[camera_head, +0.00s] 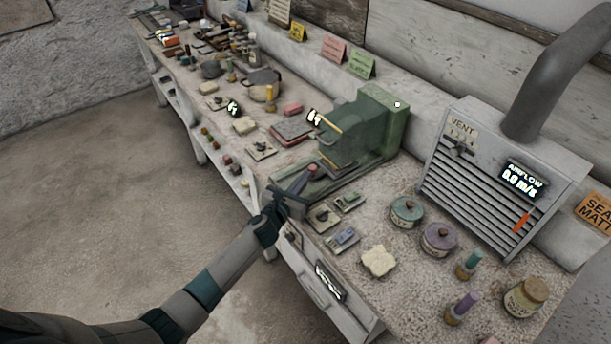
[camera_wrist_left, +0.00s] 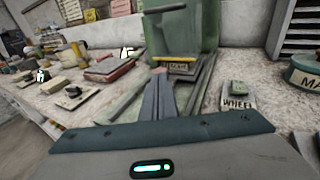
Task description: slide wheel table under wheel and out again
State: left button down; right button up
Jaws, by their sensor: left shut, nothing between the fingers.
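The green machine (camera_head: 375,125) stands on the workbench against the wall and also shows in the wrist view (camera_wrist_left: 180,25). A low grey-green bed or table (camera_head: 345,177) extends from its front; I cannot tell which part of it slides. The wheel itself cannot be made out. A small reddish knob (camera_head: 313,169) stands at the bed's front end and shows just past my fingertips in the wrist view (camera_wrist_left: 158,71). My left gripper (camera_head: 300,182) is shut and empty, its fingers pointing at the knob; I cannot tell whether they touch it. My right gripper is out of view.
A green switch on a card marked WHEEL (camera_wrist_left: 238,95) sits right of the bed. A grey vent unit (camera_head: 505,180) with an airflow display reading 0.0 stands at right. Lidded pots (camera_head: 407,211) and jars (camera_head: 526,297) crowd the near bench. A red book-like block (camera_head: 292,130) lies left of the machine.

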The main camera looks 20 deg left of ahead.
pick_arm(q)
jog(key=shift+w+d, duration=0.1)
jog(key=shift+w, duration=0.25)
jog(key=shift+w+f, duration=0.1)
jog(key=w+d+b, duration=0.2)
jog(key=w, duration=0.1)
jog(key=shift+d, duration=0.25)
jog(key=shift+r, duration=0.3)
